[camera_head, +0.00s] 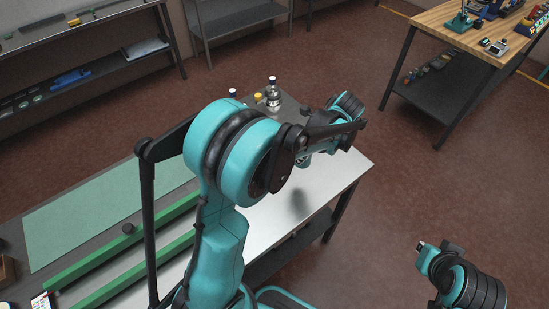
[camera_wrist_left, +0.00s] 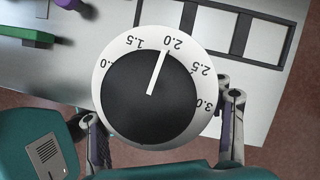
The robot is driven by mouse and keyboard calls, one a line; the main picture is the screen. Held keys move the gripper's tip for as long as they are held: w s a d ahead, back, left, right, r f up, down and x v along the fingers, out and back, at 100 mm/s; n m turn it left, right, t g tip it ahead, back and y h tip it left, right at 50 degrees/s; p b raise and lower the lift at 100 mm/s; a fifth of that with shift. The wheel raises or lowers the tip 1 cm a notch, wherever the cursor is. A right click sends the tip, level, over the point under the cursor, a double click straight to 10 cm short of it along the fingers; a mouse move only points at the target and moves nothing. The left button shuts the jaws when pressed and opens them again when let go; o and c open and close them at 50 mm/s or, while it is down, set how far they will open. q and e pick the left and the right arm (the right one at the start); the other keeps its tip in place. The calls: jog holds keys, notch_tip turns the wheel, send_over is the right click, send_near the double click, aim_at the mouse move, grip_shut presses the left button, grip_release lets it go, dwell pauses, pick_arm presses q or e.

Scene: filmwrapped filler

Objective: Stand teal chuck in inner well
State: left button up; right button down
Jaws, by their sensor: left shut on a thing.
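In the left wrist view, a round thing with a black knob (camera_wrist_left: 150,98), a white pointer and a white numbered ring fills the middle. My left gripper (camera_wrist_left: 162,118) is shut on it, one finger at each side. Only its face shows, so I cannot tell whether it is the teal chuck. Behind it, a dark-framed rack with pale compartments (camera_wrist_left: 211,27) lies on the table; the round thing hides part of it. In the head view, my left arm hides most of the hand and its load. My right arm shows at the lower right; its fingers are not clear.
The pale tabletop (camera_head: 325,180) is bare near its right edge. Green rails (camera_head: 120,240) and a green mat (camera_head: 105,207) lie to the left. A clear bottle (camera_head: 273,95) stands at the far side. A wooden bench (camera_head: 470,38) stands beyond.

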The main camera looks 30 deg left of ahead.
pick_arm(q)
jog(key=shift+s+a+r+m+t+p, duration=0.1)
jog(key=shift+a+r+m+t+p, duration=0.1)
jog(key=shift+m, duration=0.3)
jog(key=shift+s+a+r+m+t+p, duration=0.1)
jog(key=shift+a+m+t, duration=0.1)
jog(key=shift+m, duration=0.3)
jog(key=shift+w+a+f+b, duration=0.25)
jog(key=shift+a+f+b, duration=0.25)
jog(key=shift+a+f, duration=1.4)
jog(key=shift+w+a+f+b, duration=0.2)
jog(key=shift+a+f+b, duration=0.35)
jog(key=shift+a+f, duration=1.35)
jog(key=shift+w+a+f+b, duration=0.25)
jog(key=shift+a+f+b, duration=0.25)
jog(key=shift+a+f, duration=1.35)
jog(key=shift+r, duration=0.1)
jog(key=shift+f, duration=0.2)
jog(key=o, duration=1.9)
jog(key=shift+r, duration=0.1)
